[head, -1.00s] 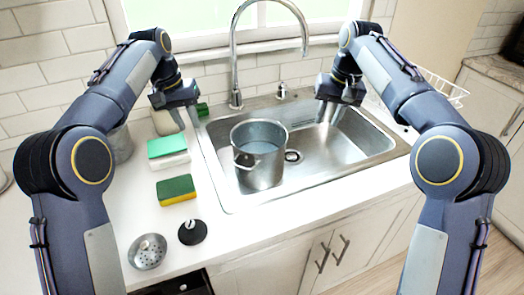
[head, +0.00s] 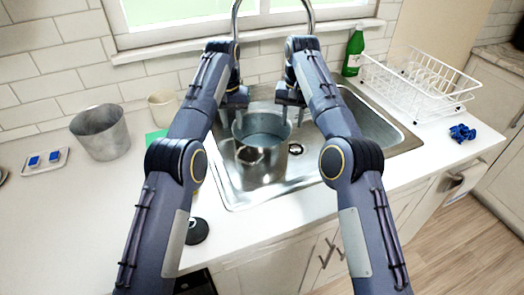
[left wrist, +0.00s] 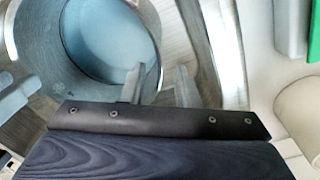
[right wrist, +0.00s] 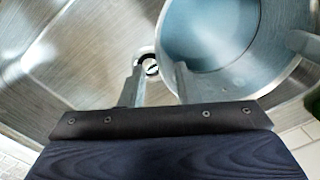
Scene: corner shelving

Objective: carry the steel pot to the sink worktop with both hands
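The steel pot (head: 264,160) stands upright in the sink basin (head: 375,133), left of the drain, its bluish inside visible from above. My right gripper (head: 290,112) is open at the right rim; in the right wrist view one finger overlaps the pot's edge (right wrist: 163,40), the other is over the basin. Whether the fingers touch the pot is unclear.
A white dish rack (head: 420,85), a green bottle (head: 353,52) and a blue object (head: 462,132) are on the right. A grey metal bucket (head: 101,132), a beige cup (head: 163,108) and a small tray (head: 45,160) stand left.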

